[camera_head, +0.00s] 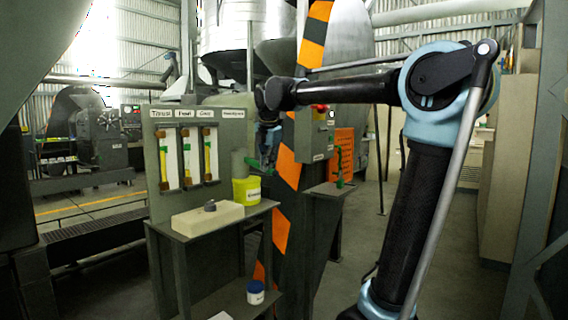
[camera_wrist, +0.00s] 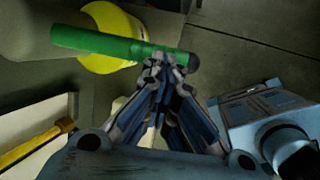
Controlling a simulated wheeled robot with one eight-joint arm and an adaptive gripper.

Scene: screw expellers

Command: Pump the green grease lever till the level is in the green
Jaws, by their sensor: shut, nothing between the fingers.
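The green lever shows in the wrist view (camera_wrist: 120,44) as a thick green bar with a dark tip. In the head view the lever (camera_head: 259,168) is small, just above a yellow container (camera_head: 247,191). My gripper (camera_wrist: 166,62) is shut and empty, its fingertips at the lever's tip end; I cannot tell whether they touch it. In the head view my gripper is dark and partly hidden near the panel's right side. Three upright sight gauges with yellow tubes and green marks stand on the grey panel: left (camera_head: 163,158), middle (camera_head: 187,155), right (camera_head: 208,157). Their exact levels are too small to read.
A beige block (camera_head: 195,220) with a dark knob lies on the shelf below the gauges. A striped orange-black post (camera_head: 287,165) and a control box (camera_head: 318,137) stand close to the right. A white-and-blue jar (camera_head: 256,293) is low down. Floor is clear on the right.

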